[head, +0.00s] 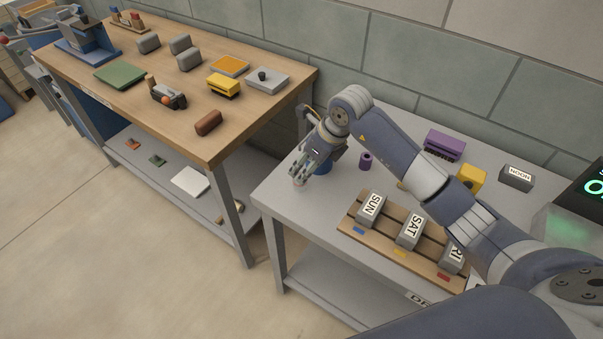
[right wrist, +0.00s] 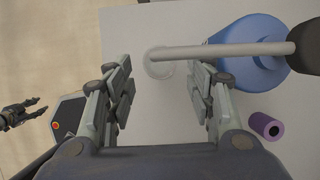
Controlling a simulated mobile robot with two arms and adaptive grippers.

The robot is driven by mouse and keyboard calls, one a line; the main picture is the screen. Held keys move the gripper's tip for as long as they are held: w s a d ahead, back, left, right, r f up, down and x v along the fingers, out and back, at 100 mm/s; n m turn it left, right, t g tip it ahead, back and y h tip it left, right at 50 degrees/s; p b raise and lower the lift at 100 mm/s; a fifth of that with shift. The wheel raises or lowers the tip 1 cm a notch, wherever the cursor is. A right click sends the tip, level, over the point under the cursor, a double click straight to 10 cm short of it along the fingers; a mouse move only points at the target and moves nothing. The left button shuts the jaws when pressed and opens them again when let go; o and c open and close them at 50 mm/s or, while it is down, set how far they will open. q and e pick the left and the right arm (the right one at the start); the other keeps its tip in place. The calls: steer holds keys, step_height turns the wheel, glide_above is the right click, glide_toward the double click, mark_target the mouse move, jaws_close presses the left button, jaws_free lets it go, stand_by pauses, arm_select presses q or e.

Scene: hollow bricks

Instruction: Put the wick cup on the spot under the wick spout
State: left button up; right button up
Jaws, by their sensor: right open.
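My right gripper (head: 299,176) is open above the left end of the grey table, fingers pointing down. In the right wrist view, its spread fingers (right wrist: 162,72) are on either side of a small clear round thing, which looks like the wick cup (right wrist: 158,68). A pale bit of it shows below the fingertips in the head view (head: 298,185). The grey wick spout (right wrist: 210,49) reaches left from a blue body (right wrist: 262,60) and crosses over the cup's edge. I cannot make out a marked spot. My left gripper (right wrist: 42,107) shows small and open in the right wrist view.
A wooden rack (head: 388,239) with labelled grey bricks lies in front. A purple block (head: 444,144) and a yellow block (head: 471,178) stand farther right. A wooden table (head: 135,68) is on the left.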

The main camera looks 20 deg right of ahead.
steer(key=v, duration=0.6)
steer(key=shift+s+b, duration=0.1)
steer(key=shift+b, duration=0.25)
steer(key=shift+f, duration=0.15)
